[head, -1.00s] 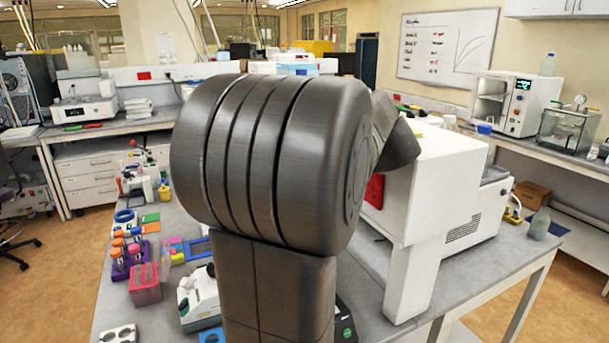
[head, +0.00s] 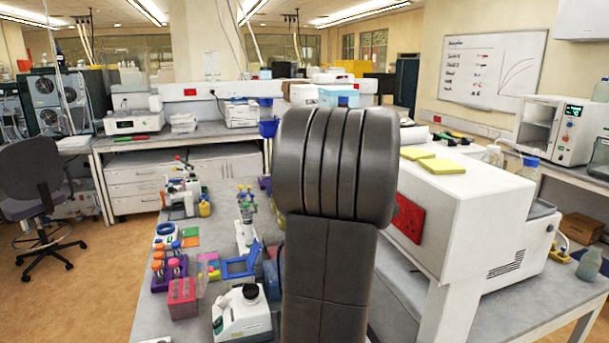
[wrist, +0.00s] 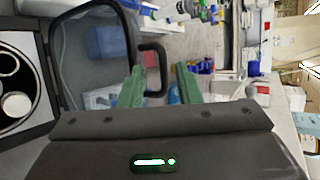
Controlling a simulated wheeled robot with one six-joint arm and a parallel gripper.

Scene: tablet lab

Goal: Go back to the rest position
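The wrist view looks sideways along the bench. A dark-framed clear lid (wrist: 84,75) with a handle lies to the left of the fingers, beside a dark device with a round opening (wrist: 15,85). I cannot tell how far the fingers are from the lid.
In the head view, a big white machine (head: 463,212) with yellow pads stands right of my arm. Left of it on the bench are a purple tube rack (head: 170,270), a pink box (head: 182,299) and a white device (head: 242,315). Open floor (head: 90,300) lies left, with a chair (head: 35,185).

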